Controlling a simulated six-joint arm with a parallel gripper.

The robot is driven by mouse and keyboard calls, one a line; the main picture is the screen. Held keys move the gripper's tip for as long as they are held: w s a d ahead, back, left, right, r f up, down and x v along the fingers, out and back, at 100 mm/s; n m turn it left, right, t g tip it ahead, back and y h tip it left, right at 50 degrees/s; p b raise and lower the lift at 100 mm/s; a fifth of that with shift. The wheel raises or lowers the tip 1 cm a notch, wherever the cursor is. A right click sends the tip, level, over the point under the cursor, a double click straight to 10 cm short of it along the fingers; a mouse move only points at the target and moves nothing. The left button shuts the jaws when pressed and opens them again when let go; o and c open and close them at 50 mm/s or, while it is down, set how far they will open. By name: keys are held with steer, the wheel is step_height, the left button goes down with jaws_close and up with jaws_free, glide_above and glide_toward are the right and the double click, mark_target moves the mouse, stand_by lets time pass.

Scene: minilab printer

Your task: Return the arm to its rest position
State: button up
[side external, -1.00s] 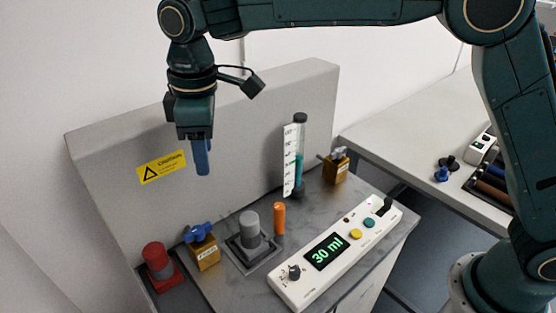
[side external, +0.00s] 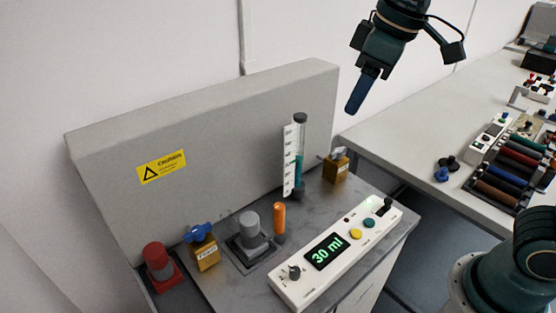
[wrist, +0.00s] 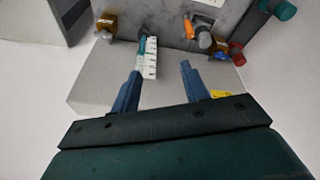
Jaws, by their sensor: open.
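My gripper (side external: 362,92) is raised in the air at the upper right of the side view, above the gap between the grey station and the white bench. In the wrist view my gripper (wrist: 158,80) shows two blue fingers spread apart with nothing between them. It touches nothing. Most of my arm is out of the side view at the top.
The grey station (side external: 230,120) holds a graduated tube (side external: 299,150), a white control box (side external: 335,255) reading 30 ml, a red knob (side external: 157,258), a blue-handled valve (side external: 202,245) and an orange cylinder (side external: 279,220). The white bench (side external: 420,125) carries several coloured rolls (side external: 505,175). Air around the gripper is clear.

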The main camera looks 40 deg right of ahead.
steer(key=s+d+f+m+t, duration=0.1)
steer(key=s+d+f+m, duration=0.1)
steer(key=s, duration=0.5)
steer(key=s+d+f+m+t, duration=0.1)
steer(key=s+d+f+m, duration=0.2)
steer(key=s, duration=0.4)
steer(key=shift+d+f+h, duration=0.3)
steer(key=shift+d+f, duration=0.15)
steer(key=shift+d, duration=0.85)
steer(key=shift+s, duration=0.1)
